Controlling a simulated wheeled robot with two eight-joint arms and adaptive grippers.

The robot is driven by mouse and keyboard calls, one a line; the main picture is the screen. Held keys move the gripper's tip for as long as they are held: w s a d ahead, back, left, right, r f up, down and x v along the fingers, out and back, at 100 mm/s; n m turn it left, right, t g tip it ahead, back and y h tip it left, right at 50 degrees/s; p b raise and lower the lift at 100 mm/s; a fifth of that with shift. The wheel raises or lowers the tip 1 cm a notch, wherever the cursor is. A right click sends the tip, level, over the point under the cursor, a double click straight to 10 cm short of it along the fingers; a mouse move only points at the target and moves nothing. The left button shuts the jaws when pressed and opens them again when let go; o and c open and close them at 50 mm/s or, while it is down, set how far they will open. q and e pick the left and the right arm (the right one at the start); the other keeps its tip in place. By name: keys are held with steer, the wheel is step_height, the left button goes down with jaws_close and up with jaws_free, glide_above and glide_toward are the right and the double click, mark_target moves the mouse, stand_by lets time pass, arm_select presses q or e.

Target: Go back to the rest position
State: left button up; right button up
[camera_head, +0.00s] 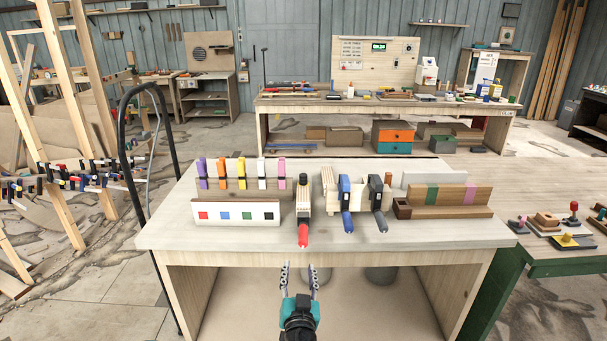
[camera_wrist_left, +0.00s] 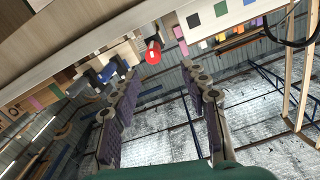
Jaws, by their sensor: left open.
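My left gripper (camera_head: 300,270) is open and empty in front of the workbench (camera_head: 170,234), just below its front edge in the head view. Its two fingers also show apart in the left wrist view (camera_wrist_left: 165,85), with nothing between them. A red-tipped clamp (camera_head: 303,235) lies on the bench at the front edge, and its red end shows in the wrist view (camera_wrist_left: 153,53). A blue clamp (camera_head: 346,190) and a dark grey clamp (camera_head: 377,195) sit to its right on a wooden block. My right gripper is not in view.
A white board with coloured squares (camera_head: 235,213) stands at the left of the bench, with several coloured clamps behind it. A wooden holder with green and purple bands (camera_head: 450,212) stands at the right. A green table (camera_head: 570,262) adjoins at the right. A black hoop stand (camera_head: 122,150) rises at the left.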

arm_select(q)
steer(key=s+a+n+g+y, duration=0.1)
steer(key=s+a+g+y, duration=0.2)
steer(key=a, duration=0.5)
steer(key=s+a+n+g, duration=0.25)
steer(key=s+a, duration=0.35)
steer(key=a, duration=0.3)
steer(key=s+f+g+h, duration=0.1)
steer(key=s+f+g, duration=0.1)
steer(key=s, duration=0.5)
steer(key=s+f+m+g+h, duration=0.1)
steer(key=s+f+g+h, duration=0.1)
steer(key=s, duration=0.6)
steer(key=shift+d+f+g+h, duration=0.15)
steer(key=shift+f+g+h, duration=0.15)
steer(key=shift+g, duration=0.35)
steer(key=shift+m, duration=0.25)
